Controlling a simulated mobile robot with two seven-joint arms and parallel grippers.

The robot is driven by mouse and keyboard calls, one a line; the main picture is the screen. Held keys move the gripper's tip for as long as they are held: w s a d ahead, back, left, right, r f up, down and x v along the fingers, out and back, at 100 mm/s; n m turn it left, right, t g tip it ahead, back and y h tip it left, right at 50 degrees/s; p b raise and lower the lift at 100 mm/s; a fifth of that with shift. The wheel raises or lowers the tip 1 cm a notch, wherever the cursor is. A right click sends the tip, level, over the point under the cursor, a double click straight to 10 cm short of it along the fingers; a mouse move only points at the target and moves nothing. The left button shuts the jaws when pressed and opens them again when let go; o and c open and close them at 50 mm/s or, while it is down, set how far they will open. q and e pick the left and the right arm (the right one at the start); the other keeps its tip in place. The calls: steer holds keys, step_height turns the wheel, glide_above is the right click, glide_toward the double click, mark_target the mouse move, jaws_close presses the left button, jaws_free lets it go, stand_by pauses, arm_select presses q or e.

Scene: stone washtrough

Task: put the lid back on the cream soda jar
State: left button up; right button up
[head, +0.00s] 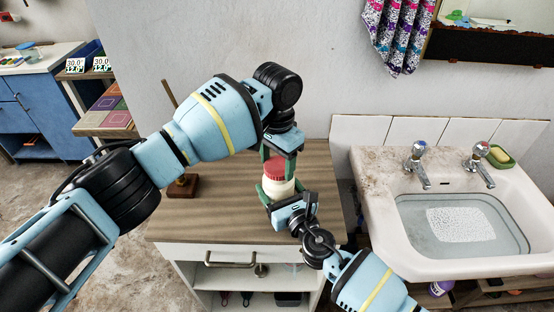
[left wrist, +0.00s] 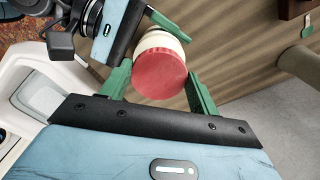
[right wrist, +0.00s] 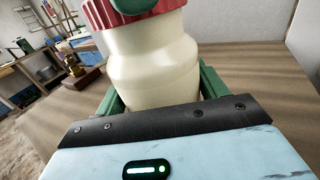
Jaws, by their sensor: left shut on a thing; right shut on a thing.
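The cream soda jar (head: 279,188) stands upright over the wooden cabinet top; its cream body fills the right wrist view (right wrist: 155,68). The red ribbed lid (head: 274,169) sits at the jar's mouth and appears to touch it; whether it is threaded on cannot be told. My left gripper (head: 278,163) comes from above and is shut on the lid, which shows between its green fingers in the left wrist view (left wrist: 160,76). My right gripper (head: 280,194) is shut around the jar body from the front. The jar's rim is hidden under the lid.
The wooden cabinet top (head: 200,222) is clear at front left. A wooden stand with a rod (head: 183,186) is behind my left arm. The stone sink (head: 400,250) with two taps and water is at right. A blue cabinet (head: 40,100) stands far left.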

arm_select(q)
steer(key=shift+f, duration=0.45)
